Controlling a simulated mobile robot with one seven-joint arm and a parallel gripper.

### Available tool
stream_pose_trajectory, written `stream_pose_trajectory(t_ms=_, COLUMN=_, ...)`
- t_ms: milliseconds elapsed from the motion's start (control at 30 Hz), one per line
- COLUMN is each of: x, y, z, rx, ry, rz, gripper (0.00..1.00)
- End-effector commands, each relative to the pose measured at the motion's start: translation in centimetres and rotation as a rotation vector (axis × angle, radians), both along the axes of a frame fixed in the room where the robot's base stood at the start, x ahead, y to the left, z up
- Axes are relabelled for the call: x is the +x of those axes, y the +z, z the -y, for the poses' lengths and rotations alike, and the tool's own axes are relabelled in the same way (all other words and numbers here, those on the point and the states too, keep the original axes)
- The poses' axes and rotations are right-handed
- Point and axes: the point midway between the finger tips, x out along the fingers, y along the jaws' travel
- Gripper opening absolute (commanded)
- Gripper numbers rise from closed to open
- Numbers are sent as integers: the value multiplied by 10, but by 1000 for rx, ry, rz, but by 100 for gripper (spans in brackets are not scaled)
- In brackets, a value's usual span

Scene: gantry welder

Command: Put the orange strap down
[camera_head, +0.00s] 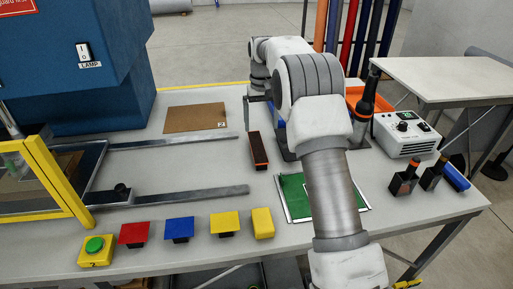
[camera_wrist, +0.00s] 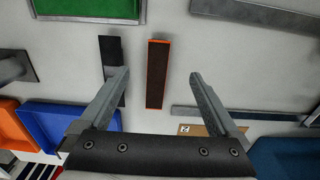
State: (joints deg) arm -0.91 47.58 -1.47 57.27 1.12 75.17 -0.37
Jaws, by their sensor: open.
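The orange strap (camera_head: 258,150) is a dark brown bar with orange edges. It appears to lie flat on the white table, left of the green mat. In the wrist view the strap (camera_wrist: 158,72) shows between and beyond my fingers, with a gap on both sides. My gripper (camera_wrist: 157,80) is open and empty, with its two grey fingers spread wide. In the head view my arm hides most of the gripper; a grey finger shows just behind the strap.
A green framed mat (camera_head: 297,197) lies right of the strap, partly under my arm. Metal rails (camera_head: 190,196) and a brown plate (camera_head: 196,118) lie to the left. Blue (camera_wrist: 62,120) and orange (camera_wrist: 12,126) bins sit close by. A control box (camera_head: 407,135) stands right.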

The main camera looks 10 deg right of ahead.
Motion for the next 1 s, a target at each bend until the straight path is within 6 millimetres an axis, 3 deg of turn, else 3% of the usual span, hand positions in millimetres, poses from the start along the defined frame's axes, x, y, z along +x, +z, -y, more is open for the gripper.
stream_pose_trajectory(t_ms=100, x=-1, y=-29, z=0, rx=0, ry=0, rz=-5, gripper=98)
stream_pose_trajectory(t_ms=300, x=-1, y=-68, z=0, rx=0, ry=0, rz=-4, gripper=98)
stream_pose_trajectory(t_ms=633, x=-2, y=-95, z=1, rx=0, ry=0, rz=-3, gripper=98)
stream_pose_trajectory(t_ms=833, x=-6, y=-125, z=2, rx=0, ry=0, rz=-2, gripper=98)
stream_pose_trajectory(t_ms=1000, x=-5, y=-138, z=2, rx=0, ry=0, rz=0, gripper=98)
